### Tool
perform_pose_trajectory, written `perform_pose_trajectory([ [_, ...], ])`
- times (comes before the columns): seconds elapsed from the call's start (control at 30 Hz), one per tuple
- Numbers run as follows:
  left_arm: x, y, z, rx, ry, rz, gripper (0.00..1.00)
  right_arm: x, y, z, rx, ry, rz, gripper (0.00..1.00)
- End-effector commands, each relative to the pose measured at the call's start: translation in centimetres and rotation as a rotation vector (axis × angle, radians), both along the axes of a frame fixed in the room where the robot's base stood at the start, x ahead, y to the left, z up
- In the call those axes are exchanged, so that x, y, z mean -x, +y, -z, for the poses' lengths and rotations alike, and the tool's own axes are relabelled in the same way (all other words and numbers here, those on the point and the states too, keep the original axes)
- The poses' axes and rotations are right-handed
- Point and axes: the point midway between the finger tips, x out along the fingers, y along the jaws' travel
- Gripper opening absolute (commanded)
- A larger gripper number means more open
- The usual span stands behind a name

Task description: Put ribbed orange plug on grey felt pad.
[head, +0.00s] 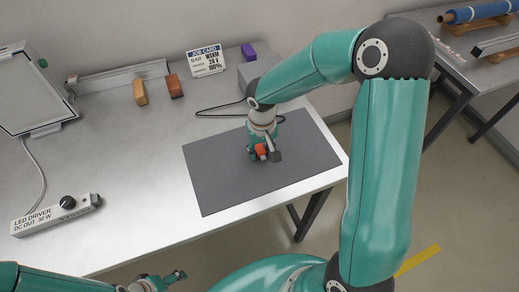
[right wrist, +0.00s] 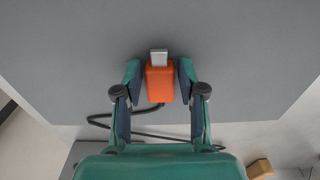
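The ribbed orange plug (right wrist: 160,84), with a pale metal end, sits between the fingers of my right gripper (right wrist: 161,78). In the head view the plug (head: 261,151) shows at the tip of my right gripper (head: 264,153), over the middle of the grey felt pad (head: 218,178). I cannot tell whether its underside touches the pad. My left gripper (head: 164,281) is at the bottom edge, away from the pad; its finger opening is unclear.
A dark cord (right wrist: 150,134) trails behind the plug. Orange and brown blocks (head: 140,92) (head: 175,86), a job card (head: 206,61), a grey box (head: 258,70) and a purple block (head: 248,51) stand at the back. An LED driver (head: 55,214) lies left. The table between is clear.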

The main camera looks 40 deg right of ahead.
Motion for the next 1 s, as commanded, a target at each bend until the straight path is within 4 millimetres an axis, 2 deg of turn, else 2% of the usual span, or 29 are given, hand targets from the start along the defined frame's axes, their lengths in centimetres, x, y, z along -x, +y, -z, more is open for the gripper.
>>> perform_pose_trajectory([
  [0.47,0.0,0.0,-0.4,0.000,-0.001,0.000,0.72,-0.1,0.0,-0.5,0.000,-0.001,-0.001,0.55],
  [0.67,0.0,0.0,-0.1,0.000,0.000,0.000,0.72,-0.1,0.1,-3.3,0.001,-0.007,-0.001,0.55],
  [1.0,0.0,0.0,0.2,0.000,0.000,0.000,0.72,0.1,0.1,-10.0,0.000,-0.005,-0.002,0.55],
])
